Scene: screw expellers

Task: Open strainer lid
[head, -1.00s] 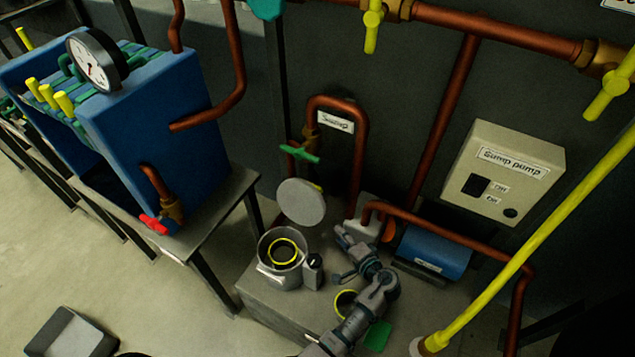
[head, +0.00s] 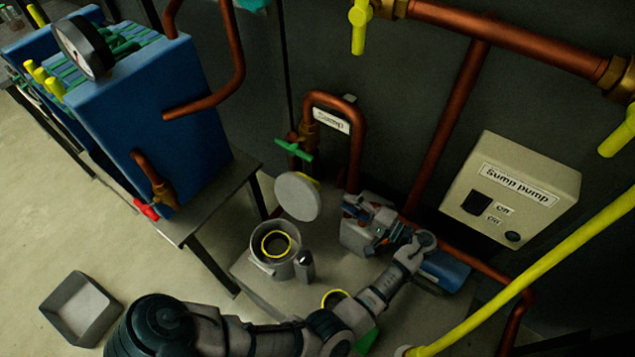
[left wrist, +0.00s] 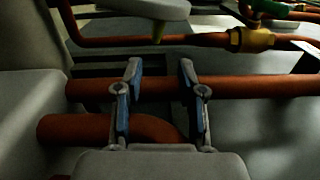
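The strainer is a grey round pot (head: 262,262) with a yellow ring inside, on a grey block in the head view. Its round grey lid (head: 298,197) stands up, tilted back, behind the pot, and the pot's mouth is uncovered. My left gripper (head: 352,205) is to the right of the lid, apart from the pot. In the left wrist view my left gripper (left wrist: 160,72) has its two fingers spread with nothing held between them. A grey disc that looks like the lid (left wrist: 125,8) shows above the fingers, with a yellow piece under it. My right gripper is not in view.
Copper pipes (head: 357,150) with a green valve handle (head: 294,149) rise behind the lid. A blue pump (head: 445,270) lies right of my left wrist. A yellow pole (head: 540,268) crosses at right. A grey open box (head: 82,308) sits on the floor.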

